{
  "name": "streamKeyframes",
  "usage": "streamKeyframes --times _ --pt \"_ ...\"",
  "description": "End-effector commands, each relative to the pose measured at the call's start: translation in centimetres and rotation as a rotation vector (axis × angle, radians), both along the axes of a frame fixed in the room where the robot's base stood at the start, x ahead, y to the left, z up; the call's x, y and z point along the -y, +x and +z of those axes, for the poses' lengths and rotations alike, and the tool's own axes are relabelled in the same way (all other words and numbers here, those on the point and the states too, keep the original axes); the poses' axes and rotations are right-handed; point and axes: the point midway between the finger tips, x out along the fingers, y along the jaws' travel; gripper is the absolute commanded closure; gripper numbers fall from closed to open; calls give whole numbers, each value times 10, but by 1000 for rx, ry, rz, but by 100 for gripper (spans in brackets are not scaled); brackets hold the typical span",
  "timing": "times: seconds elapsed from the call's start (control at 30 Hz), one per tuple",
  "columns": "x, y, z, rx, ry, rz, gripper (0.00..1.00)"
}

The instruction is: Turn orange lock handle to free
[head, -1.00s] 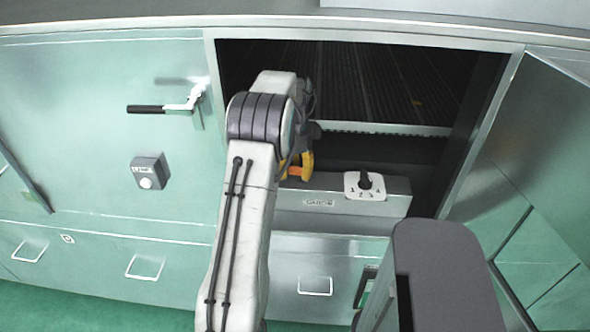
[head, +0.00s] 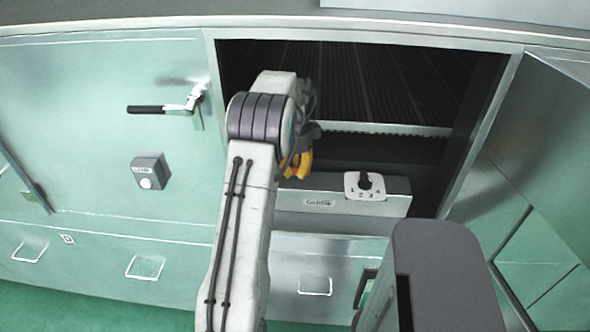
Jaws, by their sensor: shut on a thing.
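The orange lock handle (head: 305,164) shows as a small orange patch just right of my arm, at the left end of the grey bar marked "GUIDE". My gripper (head: 298,167) is at this handle and shut on it. My arm's wrist hides much of the gripper, and the fingers are hard to tell apart from the orange handle. The handle's left part is hidden behind my arm, so its exact angle is hard to tell.
The grey bar (head: 320,202) crosses the front of the open dark bay. A white dial plate (head: 366,186) with a black knob sits on its right. A black-handled lever (head: 160,108) and a button box (head: 150,171) are on the green panel at left. An open door (head: 545,150) stands at right.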

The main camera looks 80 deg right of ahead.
Motion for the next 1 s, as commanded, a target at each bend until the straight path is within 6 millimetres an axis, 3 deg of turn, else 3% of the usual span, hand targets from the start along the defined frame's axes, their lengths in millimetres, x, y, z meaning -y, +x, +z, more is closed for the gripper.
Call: streamKeyframes --times 0.27,1.0 --pt "-2 -1 0 1 3 143 100" --pt "-6 -8 0 1 3 837 100"
